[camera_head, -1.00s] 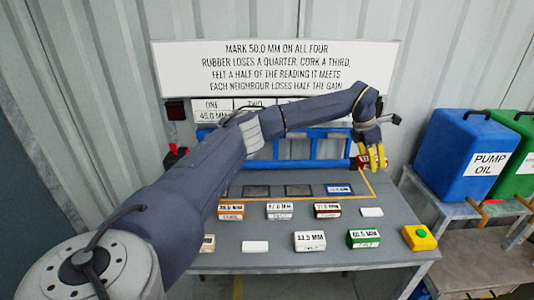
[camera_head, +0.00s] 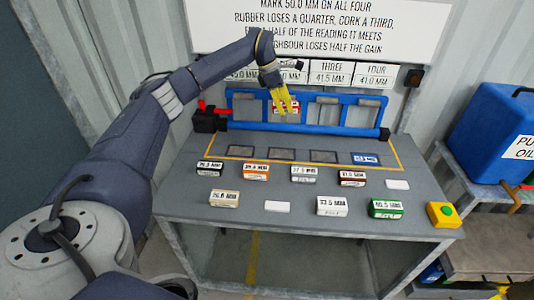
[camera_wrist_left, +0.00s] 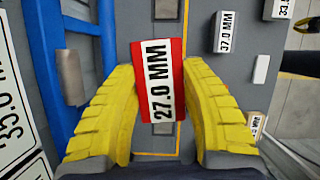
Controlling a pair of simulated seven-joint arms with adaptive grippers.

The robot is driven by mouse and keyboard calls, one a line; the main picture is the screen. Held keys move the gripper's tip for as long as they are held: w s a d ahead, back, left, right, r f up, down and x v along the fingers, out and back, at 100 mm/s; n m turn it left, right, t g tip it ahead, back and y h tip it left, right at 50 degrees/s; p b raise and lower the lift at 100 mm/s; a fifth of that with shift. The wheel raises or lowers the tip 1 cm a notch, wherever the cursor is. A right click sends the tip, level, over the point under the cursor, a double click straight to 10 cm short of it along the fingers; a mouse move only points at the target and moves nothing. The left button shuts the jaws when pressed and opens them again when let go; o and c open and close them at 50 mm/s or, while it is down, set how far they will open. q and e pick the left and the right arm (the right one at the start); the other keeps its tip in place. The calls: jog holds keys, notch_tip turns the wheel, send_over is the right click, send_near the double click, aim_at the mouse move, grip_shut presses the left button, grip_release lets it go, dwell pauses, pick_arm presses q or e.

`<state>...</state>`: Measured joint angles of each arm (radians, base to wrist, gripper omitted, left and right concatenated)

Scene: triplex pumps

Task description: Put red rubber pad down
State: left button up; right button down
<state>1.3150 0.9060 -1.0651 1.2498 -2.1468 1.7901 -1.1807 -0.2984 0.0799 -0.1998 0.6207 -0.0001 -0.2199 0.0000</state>
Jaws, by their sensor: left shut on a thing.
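The red rubber pad (camera_wrist_left: 158,80), with a white label reading 27.0 MM, sits between the yellow fingers of my left gripper (camera_wrist_left: 160,110) in the left wrist view. In the head view my left gripper (camera_head: 283,102) is shut on the red pad (camera_head: 293,107), above the back of the grey table (camera_head: 270,222). The pad overlaps the blue frame (camera_head: 308,129) there; whether they touch cannot be told. Dark square recesses (camera_head: 282,154) lie in a row inside a yellow outline, with a blue labelled block (camera_head: 366,159) at the right end.
Several labelled blocks stand in two rows, including an orange one (camera_head: 256,171), a white one (camera_head: 332,206) and a green one (camera_head: 386,208). A yellow box with a green button (camera_head: 443,214) is at the front right. A sign (camera_head: 320,25) hangs behind.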

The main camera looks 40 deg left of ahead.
aim_at(284, 154)
pick_arm(q)
jog(key=shift+s+a+m, duration=0.1)
jog(key=shift+s+m, duration=0.1)
jog(key=shift+m, duration=0.1)
jog(key=shift+s+f+m, duration=0.1)
jog(key=shift+m, duration=0.2)
notch_tip(284, 154, down, 20)
jog(key=shift+r, duration=0.15)
dwell(0.3)
jog(key=shift+f, duration=0.2)
jog(key=o, duration=1.4)
jog(key=shift+c, duration=0.2)
jog(key=v, duration=1.2)
jog(key=shift+w+r, duration=0.2)
jog(key=shift+w, duration=0.05)
